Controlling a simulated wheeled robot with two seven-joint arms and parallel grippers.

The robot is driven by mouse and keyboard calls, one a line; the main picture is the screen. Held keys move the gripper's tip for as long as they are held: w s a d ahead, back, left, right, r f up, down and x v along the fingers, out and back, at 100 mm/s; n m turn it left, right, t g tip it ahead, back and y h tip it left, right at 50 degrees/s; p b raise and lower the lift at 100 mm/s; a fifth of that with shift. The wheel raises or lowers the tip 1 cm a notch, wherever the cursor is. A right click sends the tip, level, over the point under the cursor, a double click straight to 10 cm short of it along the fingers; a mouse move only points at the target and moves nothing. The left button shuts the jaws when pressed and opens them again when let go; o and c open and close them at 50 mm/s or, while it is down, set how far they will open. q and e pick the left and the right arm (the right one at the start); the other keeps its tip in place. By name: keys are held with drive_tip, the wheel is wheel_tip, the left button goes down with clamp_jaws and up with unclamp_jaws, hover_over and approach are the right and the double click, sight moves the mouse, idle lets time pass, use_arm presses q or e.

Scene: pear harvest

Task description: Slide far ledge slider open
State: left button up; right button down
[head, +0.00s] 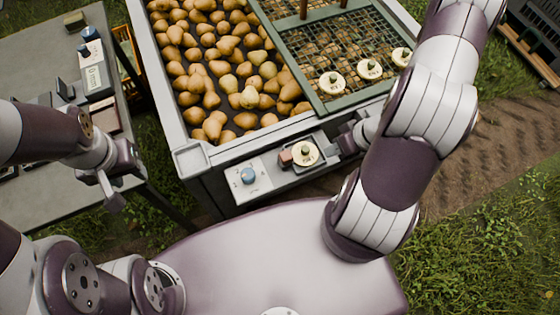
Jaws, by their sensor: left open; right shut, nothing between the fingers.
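A ledge (287,175) runs along the near side of the pear bin. On it are a white plate with a blue knob (248,175), a small brown block (285,158) and a round cream disc with a dark knob (305,152). I cannot tell which part is the far ledge slider. My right gripper (345,145) is shut and empty, just right of the cream disc; my arm hides the ledge beyond it. My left gripper (111,192) is open and empty, over the near right edge of the grey table, well away from the ledge.
The bin (168,88) holds many pears. The grey table (35,60) at left carries small devices (95,82). Grass and a dirt path surround them.

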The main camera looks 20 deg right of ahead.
drive_tip(key=w+a+r+y, duration=0.1)
drive_tip(key=a+r, duration=0.1)
drive_tip(key=b, duration=0.4)
hover_over(301, 160)
drive_tip(key=shift+t, duration=0.4)
wheel_tip(301, 160, down, 8)
drive_tip(key=shift+d+f, duration=0.1)
use_arm(q)
wheel_tip(301, 160, down, 4)
drive_tip(key=shift+f, duration=0.1)
use_arm(e)
drive_tip(key=shift+w+f, duration=0.1)
use_arm(q)
drive_tip(key=shift+d, duration=0.1)
